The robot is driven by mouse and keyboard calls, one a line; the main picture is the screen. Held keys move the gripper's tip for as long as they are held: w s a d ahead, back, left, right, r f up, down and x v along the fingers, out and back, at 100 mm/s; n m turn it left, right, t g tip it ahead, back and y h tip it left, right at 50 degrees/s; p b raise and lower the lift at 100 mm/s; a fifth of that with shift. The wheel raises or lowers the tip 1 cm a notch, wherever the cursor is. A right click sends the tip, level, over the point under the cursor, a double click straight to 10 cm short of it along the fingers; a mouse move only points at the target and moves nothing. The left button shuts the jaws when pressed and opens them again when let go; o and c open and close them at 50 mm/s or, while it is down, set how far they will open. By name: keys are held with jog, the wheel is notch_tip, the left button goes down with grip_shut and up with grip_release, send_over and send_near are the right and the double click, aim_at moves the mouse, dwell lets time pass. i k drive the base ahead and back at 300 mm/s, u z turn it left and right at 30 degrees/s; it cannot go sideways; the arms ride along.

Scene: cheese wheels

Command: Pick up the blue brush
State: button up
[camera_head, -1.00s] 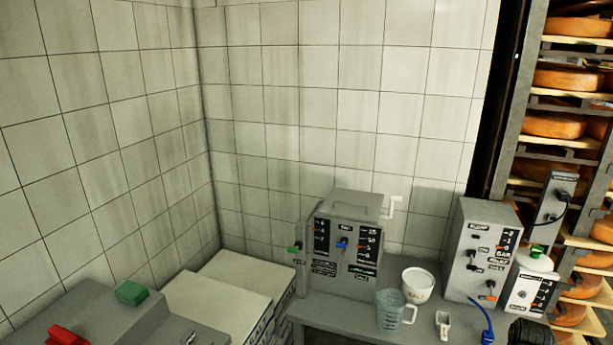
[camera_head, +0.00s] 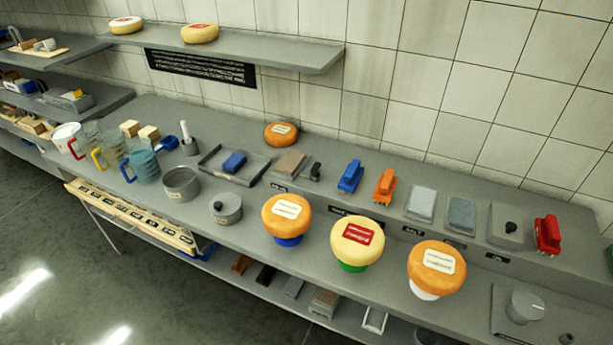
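A blue brush-like tool (camera_head: 350,177) with a raised handle stands upright on the grey counter, towards the back near the tiled wall. An orange one (camera_head: 385,187) of similar shape stands just right of it, and a red one (camera_head: 547,234) stands at the far right. A blue block (camera_head: 234,162) lies in a shallow grey tray left of the blue brush; I cannot tell what it is. My gripper is not in view.
Cheese wheels on coloured stands, such as the orange wheel (camera_head: 287,217) and yellow wheel (camera_head: 357,242), line the counter's front (camera_head: 320,292). Jugs stand at the left. A wall shelf (camera_head: 270,55) hangs above. Dark floor (camera_head: 60,245) is open at lower left.

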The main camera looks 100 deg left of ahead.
aim_at(351, 178)
jog(key=u, duration=4.15)
jog(key=i, duration=1.65)
jog(key=z, duration=0.05)
